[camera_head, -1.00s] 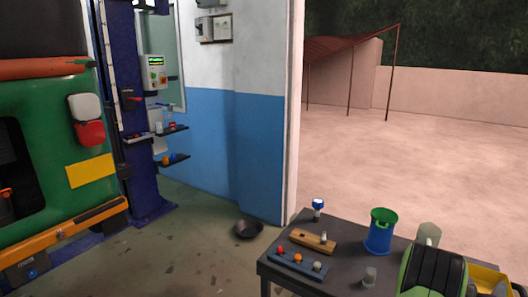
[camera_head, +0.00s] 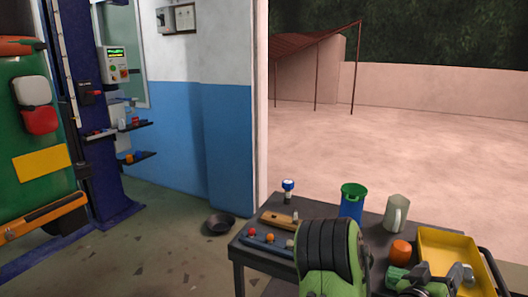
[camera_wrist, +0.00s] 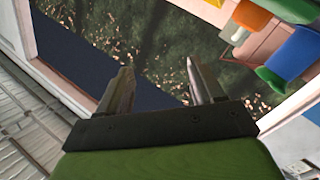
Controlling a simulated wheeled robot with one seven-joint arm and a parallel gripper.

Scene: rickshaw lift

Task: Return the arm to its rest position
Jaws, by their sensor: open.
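My gripper (camera_wrist: 160,82) is open in the wrist view, with two grey fingers apart and nothing between them. Behind the fingers are dark ground, foliage and a pale edge. My green and black arm (camera_head: 335,258) rises at the bottom of the head view, in front of the dark table. My gripper's fingers cannot be told clearly in the head view.
The dark table (camera_head: 240,252) carries a blue bin (camera_head: 351,204) with a green rim, a pale mug (camera_head: 396,213), an orange object (camera_head: 400,250) and a yellow tray (camera_head: 440,236). A black bowl (camera_head: 219,223) lies on the floor. Open floor lies left.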

